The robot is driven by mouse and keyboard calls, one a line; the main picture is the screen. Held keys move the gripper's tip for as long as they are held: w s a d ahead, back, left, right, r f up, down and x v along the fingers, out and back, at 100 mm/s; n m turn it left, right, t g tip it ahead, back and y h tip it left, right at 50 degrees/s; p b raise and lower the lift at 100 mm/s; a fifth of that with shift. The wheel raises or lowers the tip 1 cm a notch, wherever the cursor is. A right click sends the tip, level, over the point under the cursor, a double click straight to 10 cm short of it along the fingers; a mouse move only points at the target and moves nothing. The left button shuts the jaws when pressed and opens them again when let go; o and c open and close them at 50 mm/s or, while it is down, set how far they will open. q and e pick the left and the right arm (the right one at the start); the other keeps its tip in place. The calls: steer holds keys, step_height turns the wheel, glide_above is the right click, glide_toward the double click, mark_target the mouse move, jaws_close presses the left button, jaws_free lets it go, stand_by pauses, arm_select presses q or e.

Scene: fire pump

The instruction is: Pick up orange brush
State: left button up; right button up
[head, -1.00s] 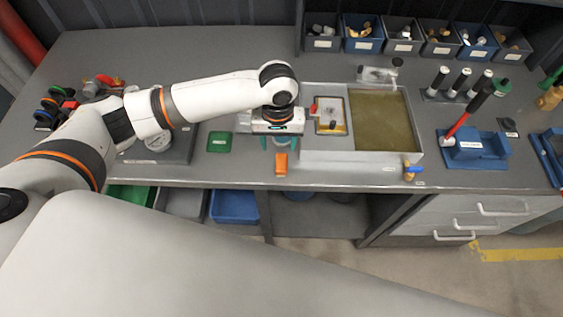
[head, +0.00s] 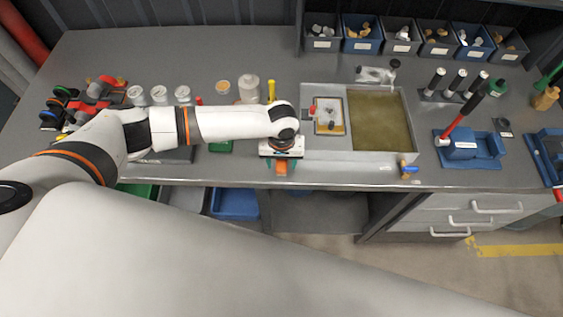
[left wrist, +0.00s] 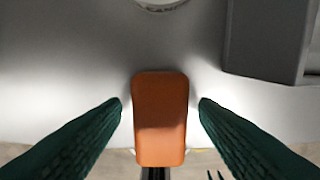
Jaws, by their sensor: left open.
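The orange brush (left wrist: 160,118) lies at the front edge of the workbench. In the left wrist view its orange block sits between my two green fingers with a gap on each side. A dark part of it shows below the block. In the head view only a bit of the brush (head: 281,168) shows under my left gripper (head: 281,162). My left gripper (left wrist: 160,108) is open, with one finger on each side of the brush. My right gripper is in neither view.
A grey tray (head: 345,156) with a brownish screen stands right of the left gripper. A green block (head: 220,147) is to the left. Pressure gauges (head: 159,94), a yellow-handled tool (head: 271,90) and a blue holder (head: 470,150) with a red-handled hammer stand on the bench.

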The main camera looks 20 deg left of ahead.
mark_target(281, 161)
arm_select(q)
steer(key=c, duration=1.1)
steer(key=shift+o, duration=0.2)
step_height(281, 161, up, 10)
steer(key=shift+r+b, duration=0.1)
steer(key=shift+b, duration=0.95)
